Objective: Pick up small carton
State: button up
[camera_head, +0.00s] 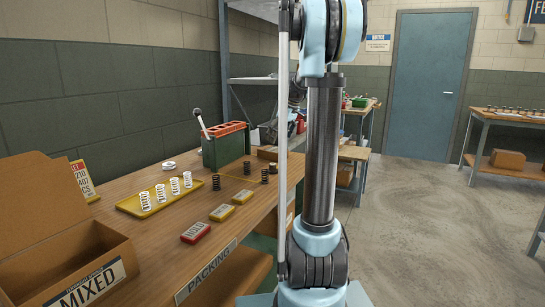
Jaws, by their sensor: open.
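A small brown carton (267,154) sits at the far end of the packing bench, beyond the springs. It is partly hidden behind my arm. My gripper (272,131) shows small and partly covered, just left of my arm's upright link, close above the far end of the bench. It appears open, with nothing seen between its fingers. The exact gap between it and the carton cannot be told. A larger open carton labelled MIXED (62,272) stands at the near left of the bench.
The packing bench (150,262) carries a yellow tray (131,205) of white springs, a green box with red top (226,147), dark springs, yellow blocks and a red block (195,233). A side bench (512,120) stands right. The floor (440,230) right of my arm is clear.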

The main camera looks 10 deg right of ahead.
aim_at(273, 149)
jog(key=shift+a+x, duration=0.2)
jog(key=shift+x, duration=3.85)
jog(key=shift+w+r, duration=0.1)
jog(key=shift+r, duration=0.05)
jog(key=c, duration=1.4)
